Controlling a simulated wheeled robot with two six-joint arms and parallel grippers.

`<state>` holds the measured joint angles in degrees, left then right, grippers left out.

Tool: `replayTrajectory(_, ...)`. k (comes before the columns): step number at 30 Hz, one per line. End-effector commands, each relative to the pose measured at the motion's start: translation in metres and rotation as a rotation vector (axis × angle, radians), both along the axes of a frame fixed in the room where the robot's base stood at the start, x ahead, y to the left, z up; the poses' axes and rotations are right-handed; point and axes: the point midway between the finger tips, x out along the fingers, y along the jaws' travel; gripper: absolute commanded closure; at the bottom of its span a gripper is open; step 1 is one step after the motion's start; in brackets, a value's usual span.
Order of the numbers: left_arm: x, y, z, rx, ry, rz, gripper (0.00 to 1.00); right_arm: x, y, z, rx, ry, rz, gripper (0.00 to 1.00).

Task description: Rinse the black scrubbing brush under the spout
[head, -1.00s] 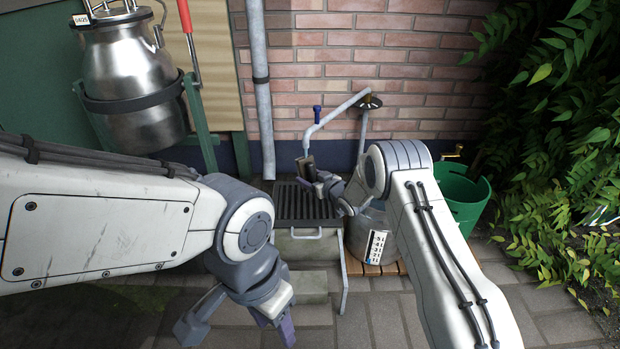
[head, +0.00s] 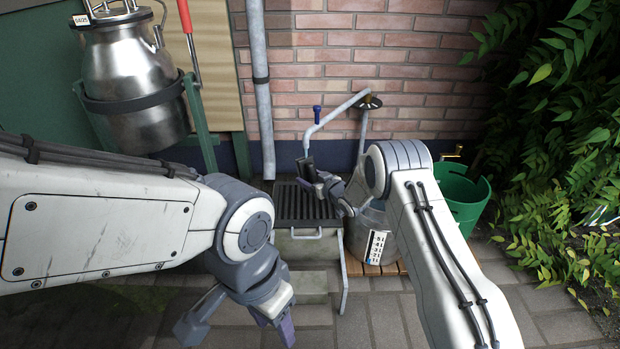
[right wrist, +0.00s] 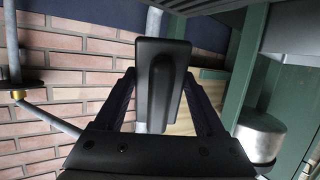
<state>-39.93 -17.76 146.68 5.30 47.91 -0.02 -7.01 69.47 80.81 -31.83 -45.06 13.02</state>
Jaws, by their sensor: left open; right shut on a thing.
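The black scrubbing brush (head: 307,168) is held in my right gripper (head: 320,182), just under the end of the grey spout (head: 308,138) in the head view. In the right wrist view the brush (right wrist: 160,75) fills the space between the fingers of my right gripper (right wrist: 165,95). No water is clearly visible. The spout has a blue tap handle (head: 317,113). A black slatted grate (head: 300,203) lies below the brush. My left gripper (head: 238,330) is open and empty, low in the head view, in front of the grate.
A steel milk can (head: 130,80) sits in a green frame at the upper left. A metal pail (head: 376,225) on a wooden slatted base and a green bucket (head: 463,195) stand right of the grate. Leafy plants (head: 555,140) fill the right side. A grey downpipe (head: 260,90) runs down the wall.

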Motion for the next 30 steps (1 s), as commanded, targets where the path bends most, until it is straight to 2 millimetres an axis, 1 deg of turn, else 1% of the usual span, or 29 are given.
replayTrajectory(1, 0.000, 0.000, 0.005, 0.000, 0.000, 0.000, 0.50, -0.003, 0.000, 0.003, 0.002, 0.000, 0.001, 0.73)
replayTrajectory(9, 0.000, 0.000, 0.026, 0.000, 0.000, 0.000, 0.50, -0.030, 0.000, 0.009, -0.001, 0.002, 0.001, 0.73)
replayTrajectory(30, 0.000, 0.000, 0.070, 0.000, 0.000, 0.000, 0.50, -0.099, 0.000, 0.017, 0.000, 0.002, 0.001, 0.73)
